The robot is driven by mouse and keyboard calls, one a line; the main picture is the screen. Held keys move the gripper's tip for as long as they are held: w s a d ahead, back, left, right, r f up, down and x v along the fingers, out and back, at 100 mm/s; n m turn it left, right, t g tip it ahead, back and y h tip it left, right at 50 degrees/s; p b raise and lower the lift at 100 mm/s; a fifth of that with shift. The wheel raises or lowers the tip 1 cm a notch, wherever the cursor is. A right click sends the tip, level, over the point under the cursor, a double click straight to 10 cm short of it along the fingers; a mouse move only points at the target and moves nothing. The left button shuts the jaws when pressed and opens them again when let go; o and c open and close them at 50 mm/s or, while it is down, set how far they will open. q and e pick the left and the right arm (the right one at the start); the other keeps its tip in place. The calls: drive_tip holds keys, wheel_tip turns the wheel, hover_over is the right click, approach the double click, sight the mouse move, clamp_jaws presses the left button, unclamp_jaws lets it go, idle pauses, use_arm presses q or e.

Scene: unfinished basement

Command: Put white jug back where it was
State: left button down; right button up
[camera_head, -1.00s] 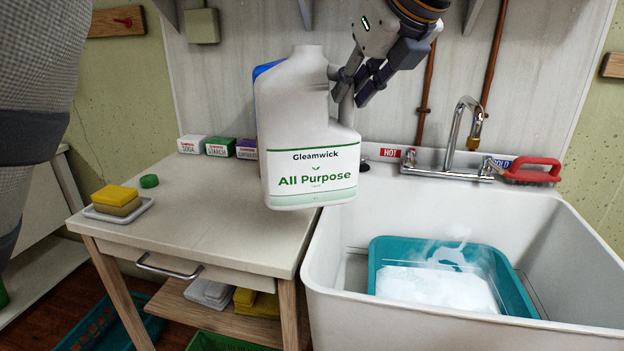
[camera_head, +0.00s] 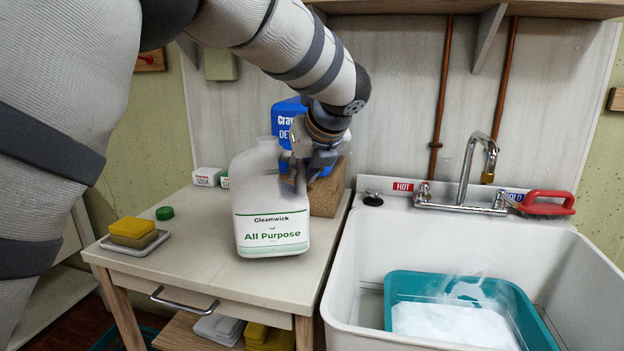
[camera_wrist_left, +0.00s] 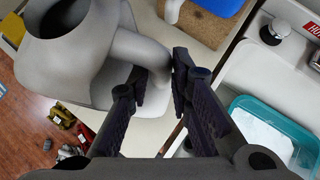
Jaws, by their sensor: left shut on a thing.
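The white jug (camera_head: 271,215), labelled Gleamwick All Purpose, is upright over the small side table (camera_head: 200,250), near its right side. I cannot tell whether its base touches the tabletop. My left gripper (camera_head: 297,178) is shut on the jug's handle, at its right side. In the left wrist view, the jug (camera_wrist_left: 85,60) shows an open, uncapped mouth, and the fingers (camera_wrist_left: 160,68) are around the handle. A green cap (camera_head: 165,213) lies on the table to the left. My right gripper is not in view.
Small boxes (camera_head: 207,176) stand at the table's back. Sponges (camera_head: 133,230) lie on a dish at left. The sink (camera_head: 570,262) with a teal basin (camera_head: 400,285) is at right.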

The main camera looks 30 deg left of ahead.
use_arm(q)
drive_tip(key=shift+d+f, duration=0.15)
drive_tip(key=shift+f, duration=0.85)
drive_tip(key=c, duration=1.5)
unclamp_jaws()
drive_tip(key=shift+f, duration=0.2)
drive_tip(key=shift+o, duration=0.2)
drive_tip(key=shift+r, duration=0.25)
drive_tip(key=v, duration=1.2)
drive_tip(key=shift+f, duration=0.2)
